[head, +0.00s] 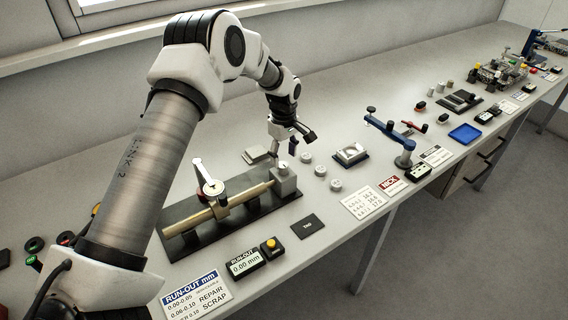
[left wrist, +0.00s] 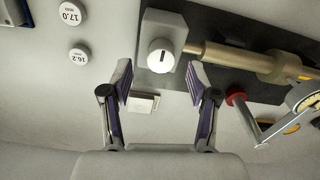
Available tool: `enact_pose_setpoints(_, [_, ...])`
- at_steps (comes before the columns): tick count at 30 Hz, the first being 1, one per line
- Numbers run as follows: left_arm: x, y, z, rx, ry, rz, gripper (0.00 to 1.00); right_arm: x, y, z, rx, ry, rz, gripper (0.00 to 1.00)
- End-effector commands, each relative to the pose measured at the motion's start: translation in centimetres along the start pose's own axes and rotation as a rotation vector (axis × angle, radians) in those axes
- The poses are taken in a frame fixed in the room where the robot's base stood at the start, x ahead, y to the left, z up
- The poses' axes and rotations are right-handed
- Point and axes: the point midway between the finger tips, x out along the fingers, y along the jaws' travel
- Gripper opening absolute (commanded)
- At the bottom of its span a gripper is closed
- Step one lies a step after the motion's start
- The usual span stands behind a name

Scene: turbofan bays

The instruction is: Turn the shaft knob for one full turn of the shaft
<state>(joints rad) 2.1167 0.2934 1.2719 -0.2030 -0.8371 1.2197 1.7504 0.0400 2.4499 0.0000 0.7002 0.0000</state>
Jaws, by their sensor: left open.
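The shaft knob (left wrist: 161,55) is a pale round knob with a dark line on its face. It sits on the grey end block (head: 286,183) of the run-out fixture. The brass shaft (head: 233,199) runs left from this block; it also shows in the left wrist view (left wrist: 222,58). My left gripper (head: 291,143) is open and empty above the block. In the left wrist view its fingertips (left wrist: 158,72) lie on either side of the knob's near edge; I cannot tell the height gap. My right gripper is not in view.
A dial gauge (head: 212,187) stands over the shaft on the dark base plate (head: 190,246). A display (head: 244,263) reads 0.00 mm, beside a yellow button (head: 271,245). Several grey weights, one of them (head: 320,170), stand right of the block. A blue-armed tool (head: 388,130) is farther right.

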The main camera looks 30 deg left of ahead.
Motion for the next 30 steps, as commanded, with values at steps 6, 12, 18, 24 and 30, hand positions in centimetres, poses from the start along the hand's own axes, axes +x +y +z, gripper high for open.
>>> enact_pose_setpoints(6, [3.3,0.0,0.0,0.0,0.001,-0.001,0.6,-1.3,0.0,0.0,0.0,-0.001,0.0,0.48])
enact_pose_setpoints(12, [3.9,0.0,0.0,0.0,0.001,0.001,0.6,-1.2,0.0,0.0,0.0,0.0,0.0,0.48])
enact_pose_setpoints(18, [3.8,0.0,0.0,0.0,0.001,0.001,0.17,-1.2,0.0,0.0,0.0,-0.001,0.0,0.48])
enact_pose_setpoints(24, [3.9,0.0,0.0,0.0,0.001,0.0,0.0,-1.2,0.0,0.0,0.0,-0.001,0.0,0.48])
enact_pose_setpoints(30, [3.9,0.0,0.0,0.019,0.0,0.0,0.0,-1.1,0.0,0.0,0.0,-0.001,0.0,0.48])
